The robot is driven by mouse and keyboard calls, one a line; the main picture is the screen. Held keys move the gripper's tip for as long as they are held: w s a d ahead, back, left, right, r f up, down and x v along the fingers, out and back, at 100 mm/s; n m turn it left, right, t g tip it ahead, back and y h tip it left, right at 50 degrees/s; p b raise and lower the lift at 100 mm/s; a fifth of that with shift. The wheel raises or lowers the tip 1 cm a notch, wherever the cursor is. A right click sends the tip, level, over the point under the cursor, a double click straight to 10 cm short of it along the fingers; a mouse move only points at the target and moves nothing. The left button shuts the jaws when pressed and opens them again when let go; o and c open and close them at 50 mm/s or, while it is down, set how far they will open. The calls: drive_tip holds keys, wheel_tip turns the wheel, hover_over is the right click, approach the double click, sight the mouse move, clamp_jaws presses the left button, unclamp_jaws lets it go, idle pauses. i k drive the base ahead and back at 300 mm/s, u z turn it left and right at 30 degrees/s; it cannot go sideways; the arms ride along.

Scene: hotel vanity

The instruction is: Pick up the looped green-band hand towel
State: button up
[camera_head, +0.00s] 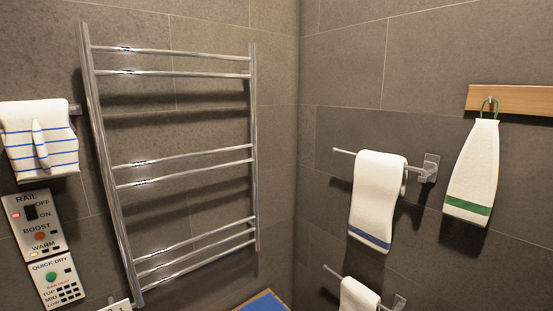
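The looped green-band hand towel (474,172) is white with a green stripe near its lower edge. It hangs at the right by a green loop (489,107) from a hook on a wooden rail (520,99). It hangs against the grey tiled wall, a little tilted in the picture. My gripper is not in view.
A chrome ladder rail (171,157) is on the left wall. A blue-band white towel (376,195) hangs on a bar left of the green-band one, with another white towel (358,297) below. A blue-striped towel (40,138) and control panels (35,221) are far left.

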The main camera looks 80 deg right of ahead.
sight(469, 198)
drive_tip(key=z, duration=0.45)
drive_tip(key=k, duration=2.1)
drive_tip(key=z, duration=0.35)
